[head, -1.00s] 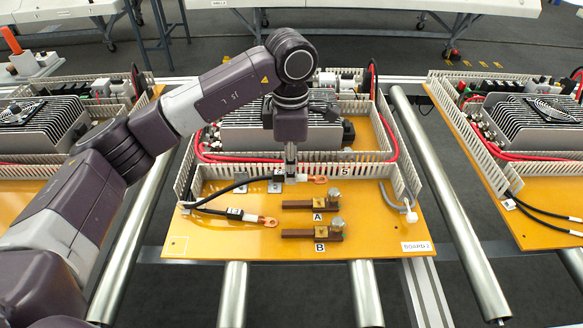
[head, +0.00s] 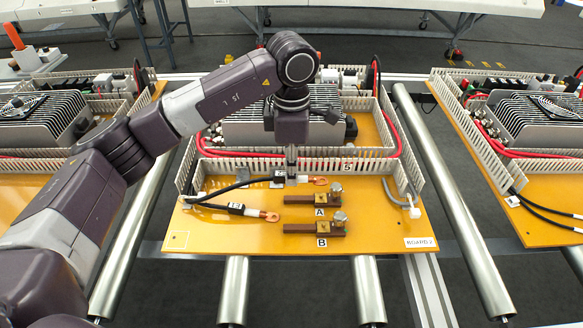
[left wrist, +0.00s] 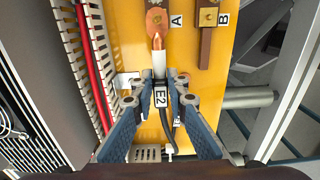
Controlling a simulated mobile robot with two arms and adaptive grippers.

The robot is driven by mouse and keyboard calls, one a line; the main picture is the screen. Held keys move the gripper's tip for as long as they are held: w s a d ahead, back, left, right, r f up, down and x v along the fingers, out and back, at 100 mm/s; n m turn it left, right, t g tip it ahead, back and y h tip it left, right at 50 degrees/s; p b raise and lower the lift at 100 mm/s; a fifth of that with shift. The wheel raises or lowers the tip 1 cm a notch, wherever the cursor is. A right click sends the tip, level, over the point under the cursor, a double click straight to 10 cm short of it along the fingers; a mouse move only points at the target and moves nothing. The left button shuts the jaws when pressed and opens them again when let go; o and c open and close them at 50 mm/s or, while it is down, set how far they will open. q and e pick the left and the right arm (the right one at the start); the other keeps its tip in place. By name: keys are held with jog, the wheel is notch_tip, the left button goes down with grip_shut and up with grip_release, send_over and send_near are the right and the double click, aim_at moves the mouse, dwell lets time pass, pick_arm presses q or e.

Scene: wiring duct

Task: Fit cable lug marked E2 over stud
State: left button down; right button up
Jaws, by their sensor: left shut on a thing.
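My left gripper (head: 291,178) is shut on the cable tagged E2 and holds it above the board, just in front of the slotted duct. In the left wrist view, the gripper (left wrist: 160,85) has the E2 tag (left wrist: 160,98) between its fingers. The copper lug (left wrist: 157,22) points ahead, beside label A; it also shows in the head view (head: 320,181). It overlaps bar A in the wrist view; contact cannot be told. Bars A (head: 300,200) and B (head: 300,229) carry silver-topped studs (head: 335,188) and (head: 340,217). My right gripper is not in view.
A second black cable with a copper lug (head: 269,216) lies left of the bars. Slotted duct walls (head: 350,167) border the work area, with a finned unit (head: 240,130) behind. A grey cable (head: 391,183) is at the right. The board's front (head: 270,246) is clear.

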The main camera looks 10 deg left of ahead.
aim_at(292, 198)
pick_arm(q)
jog(key=shift+f+b, duration=1.15)
jog(key=shift+f, duration=0.85)
jog(key=shift+f+b, duration=0.75)
jog(key=shift+b, duration=0.1)
dwell(0.6)
dwell(1.9)
jog(key=shift+f+b, duration=0.2)
jog(key=shift+b, duration=0.15)
